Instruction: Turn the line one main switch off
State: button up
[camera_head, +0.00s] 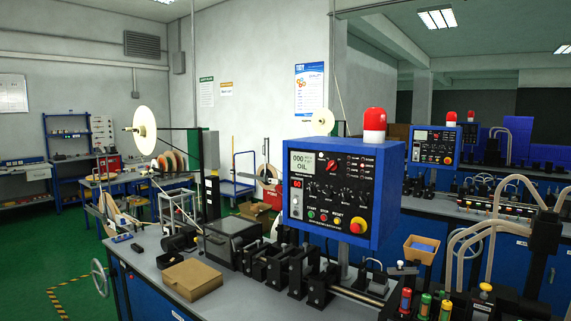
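A blue control box (384,200) stands on the near bench in the middle of the view. Its grey-black front panel has a display (302,162) reading "000" and "OIL". A red rotary knob (333,165) sits at the top of the panel, right of the display. It looks like a main switch, but its label and exact position are too small to read. A second, similar blue control box (450,146) stands farther back at right. I cannot tell which box is marked line one. My gripper is not in view.
Red lamps top both boxes; the near one (374,126) is larger. A red stop button (357,227) is low on the near panel. A cardboard box (192,279) and dark fixtures (272,268) crowd the near bench. Green floor (30,245) is open at left.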

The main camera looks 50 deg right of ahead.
aim_at(332, 165)
jog(key=i, duration=0.85)
jog(key=z, duration=0.5)
